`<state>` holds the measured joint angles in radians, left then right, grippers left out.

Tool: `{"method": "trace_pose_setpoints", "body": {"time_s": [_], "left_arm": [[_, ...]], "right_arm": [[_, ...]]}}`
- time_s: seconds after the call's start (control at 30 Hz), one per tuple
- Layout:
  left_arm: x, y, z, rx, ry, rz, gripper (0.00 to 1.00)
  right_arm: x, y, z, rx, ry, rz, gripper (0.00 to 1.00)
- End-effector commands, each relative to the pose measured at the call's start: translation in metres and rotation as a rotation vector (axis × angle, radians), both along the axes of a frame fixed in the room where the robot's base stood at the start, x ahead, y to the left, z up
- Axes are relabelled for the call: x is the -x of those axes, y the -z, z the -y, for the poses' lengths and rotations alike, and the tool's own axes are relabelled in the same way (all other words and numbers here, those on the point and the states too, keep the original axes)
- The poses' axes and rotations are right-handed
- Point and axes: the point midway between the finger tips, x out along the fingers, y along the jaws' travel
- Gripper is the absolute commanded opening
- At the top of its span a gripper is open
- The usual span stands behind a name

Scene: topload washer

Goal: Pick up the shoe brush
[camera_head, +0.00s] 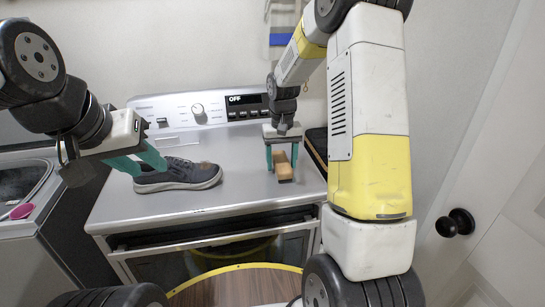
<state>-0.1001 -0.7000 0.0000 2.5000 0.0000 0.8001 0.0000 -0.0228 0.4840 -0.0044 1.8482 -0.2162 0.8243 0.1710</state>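The shoe brush (284,173), a small block with a tan wooden top, lies on the grey top of the washer (235,195). My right gripper (282,160) points down at the brush with its two teal fingers apart, one towards each side of it. I cannot tell whether the fingers touch the brush. Part of the shoe's heel is hidden behind the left fingers.
The control panel (222,108), with a dial and a display reading OFF, rises behind the top. A dark object (317,140) stands at the right, partly behind my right arm. A pink item (20,211) lies on the machine at left. A door knob (456,223) is at right.

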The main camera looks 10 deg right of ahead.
Motion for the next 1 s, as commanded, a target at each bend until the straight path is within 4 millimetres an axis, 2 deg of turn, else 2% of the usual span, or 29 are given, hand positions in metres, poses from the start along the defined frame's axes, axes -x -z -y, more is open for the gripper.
{"method": "trace_pose_setpoints", "body": {"time_s": [0.03,0.27,0.63,0.9,1.0], "left_arm": [[0.000,0.000,0.000,0.000,0.000,0.000,0.36],[0.000,0.000,0.000,0.000,0.000,0.000,0.36],[0.000,0.000,0.000,0.000,0.000,0.000,0.36],[0.000,0.000,0.000,0.000,0.000,0.000,0.36],[0.000,0.000,0.000,0.000,0.000,0.000,0.36]], "right_arm": [[0.000,0.000,0.000,0.000,0.000,0.000,0.47],[0.000,0.000,0.000,0.000,0.000,0.000,0.02],[-0.001,-0.005,0.000,0.000,0.000,0.002,0.01],[-0.001,-0.036,0.000,-0.001,0.000,0.004,0.01],[0.019,-0.039,0.000,0.000,0.000,0.000,0.01]]}}
